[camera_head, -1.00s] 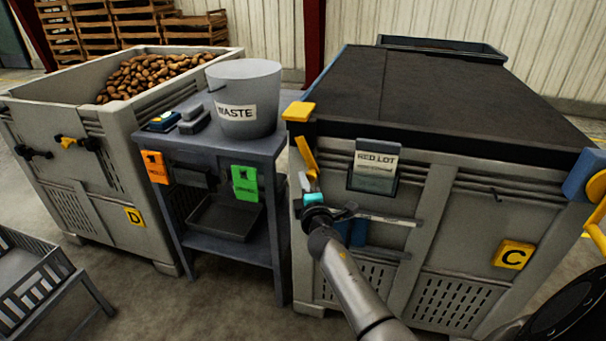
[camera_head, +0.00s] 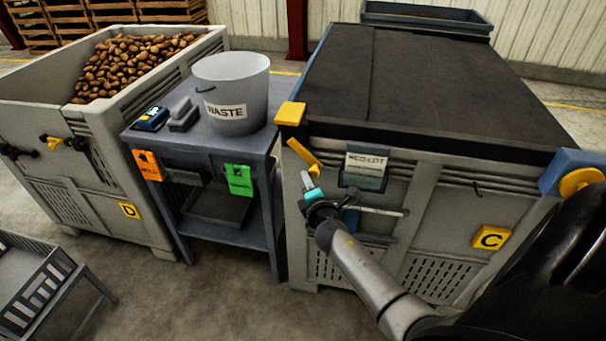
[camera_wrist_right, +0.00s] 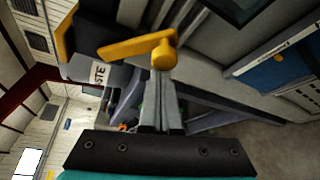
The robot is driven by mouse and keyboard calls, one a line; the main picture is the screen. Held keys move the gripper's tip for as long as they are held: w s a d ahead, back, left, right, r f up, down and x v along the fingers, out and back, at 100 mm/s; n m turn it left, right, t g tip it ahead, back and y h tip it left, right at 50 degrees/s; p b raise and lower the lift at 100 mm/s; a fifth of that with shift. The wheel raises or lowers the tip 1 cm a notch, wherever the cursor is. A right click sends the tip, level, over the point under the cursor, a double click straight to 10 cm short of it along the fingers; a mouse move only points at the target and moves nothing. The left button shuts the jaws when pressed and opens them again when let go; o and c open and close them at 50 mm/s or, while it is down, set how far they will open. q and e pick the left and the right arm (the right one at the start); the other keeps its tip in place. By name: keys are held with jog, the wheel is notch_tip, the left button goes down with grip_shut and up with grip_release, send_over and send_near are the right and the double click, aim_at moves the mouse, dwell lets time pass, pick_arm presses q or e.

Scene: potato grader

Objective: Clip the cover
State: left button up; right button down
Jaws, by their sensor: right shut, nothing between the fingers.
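A black cover (camera_head: 440,90) lies flat over the top of the grey bin C (camera_head: 425,205). At the bin's near left corner is a yellow corner piece (camera_head: 291,114), with a tilted yellow clip lever (camera_head: 303,152) below it. The lever also shows in the right wrist view (camera_wrist_right: 140,47), just beyond the fingertips. My right gripper (camera_head: 308,184) is shut and empty, just below the lever; I cannot tell whether they touch. A blue and yellow clip (camera_head: 575,182) sits at the near right corner, partly hidden by my arm. My left gripper is out of view.
A RED LOT card holder (camera_head: 364,168) and a rail (camera_head: 375,211) are on the bin's front. Left of it stands a grey table (camera_head: 150,138) with a WASTE bucket (camera_head: 232,90). Bin D (camera_head: 110,195), holding potatoes, is farther left. Open floor lies in front.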

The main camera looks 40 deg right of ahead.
jog(key=r+n+g+p, duration=0.1)
jog(key=p, duration=0.2)
jog(key=s+d+r+n+g+p, duration=0.1)
jog(key=p, duration=0.3)
jog(key=r+n+p, duration=0.2)
jog(key=p, duration=0.2)
jog(key=shift+s+d+g+h, duration=0.35)
jog(key=shift+g+h, duration=0.05)
notch_tip(320, 180, up, 9)
jog(key=w+a+n+g+h+p, duration=0.1)
jog(key=n+g+h+p, duration=0.3)
jog(key=n+p, duration=0.4)
jog(key=shift+w+a+f+g+p, duration=0.15)
jog(key=shift+w+a+g+p, duration=0.2)
jog(key=shift+g+p, duration=0.75)
